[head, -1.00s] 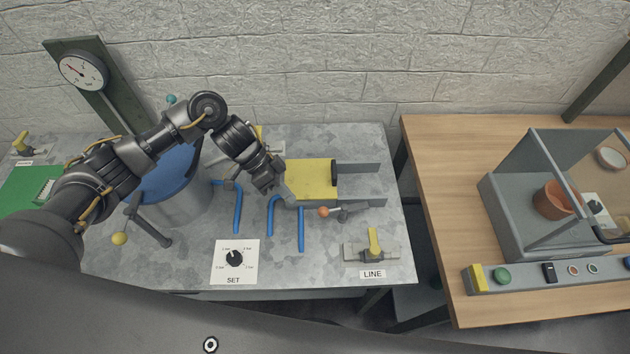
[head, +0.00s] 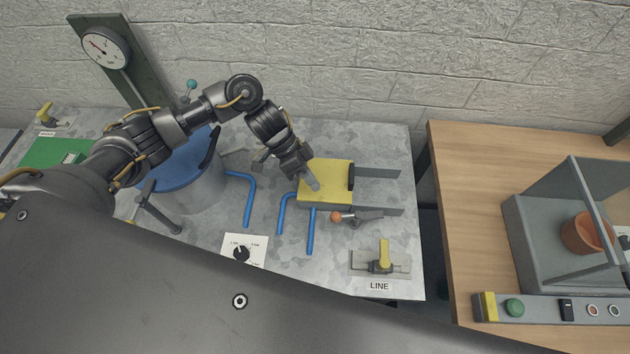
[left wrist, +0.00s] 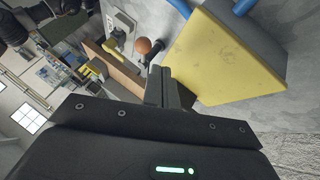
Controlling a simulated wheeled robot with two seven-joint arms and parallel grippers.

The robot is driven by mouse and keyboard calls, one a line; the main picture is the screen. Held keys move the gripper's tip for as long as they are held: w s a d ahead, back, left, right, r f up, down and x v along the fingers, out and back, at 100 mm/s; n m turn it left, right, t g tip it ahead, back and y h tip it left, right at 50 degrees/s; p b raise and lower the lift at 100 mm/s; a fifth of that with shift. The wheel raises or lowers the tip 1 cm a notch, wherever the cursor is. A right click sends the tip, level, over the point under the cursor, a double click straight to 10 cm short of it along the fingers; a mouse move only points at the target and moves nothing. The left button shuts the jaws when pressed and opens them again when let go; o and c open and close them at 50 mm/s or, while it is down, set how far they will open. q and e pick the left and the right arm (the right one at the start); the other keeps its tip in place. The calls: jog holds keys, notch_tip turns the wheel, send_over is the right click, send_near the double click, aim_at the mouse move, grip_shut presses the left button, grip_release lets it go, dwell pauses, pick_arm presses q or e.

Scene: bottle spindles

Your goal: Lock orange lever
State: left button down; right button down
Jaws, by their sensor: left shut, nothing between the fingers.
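The orange lever (head: 336,217) has an orange ball knob on a short grey arm. It sits at the front edge of the yellow block (head: 336,172) on the metal bench, with the knob pointing left. My left gripper (head: 314,186) is shut and empty, with its tips over the front left part of the yellow block. It is apart from the lever, up and left of the knob. In the left wrist view the knob (left wrist: 143,46) shows just beyond the shut fingers (left wrist: 160,85), with the yellow block to their right. My right gripper is not in view.
Blue pipes (head: 282,212) stand in front of the block. A yellow-handled LINE valve (head: 384,254) is at the front right, and a blue-topped drum (head: 182,175) at left. A wooden table (head: 480,220) stands right, across a gap.

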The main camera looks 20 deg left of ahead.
pick_arm(q)
jog(key=p+x, duration=0.1)
jog(key=x, duration=0.5)
jog(key=shift+s+d+f+p, duration=0.15)
jog(key=shift+s+d+p, duration=0.05)
jog(key=shift+d+p, duration=0.1)
jog(key=shift+s+d+f, duration=0.1)
jog(key=shift+d+f, duration=0.25)
jog(key=shift+f, duration=0.15)
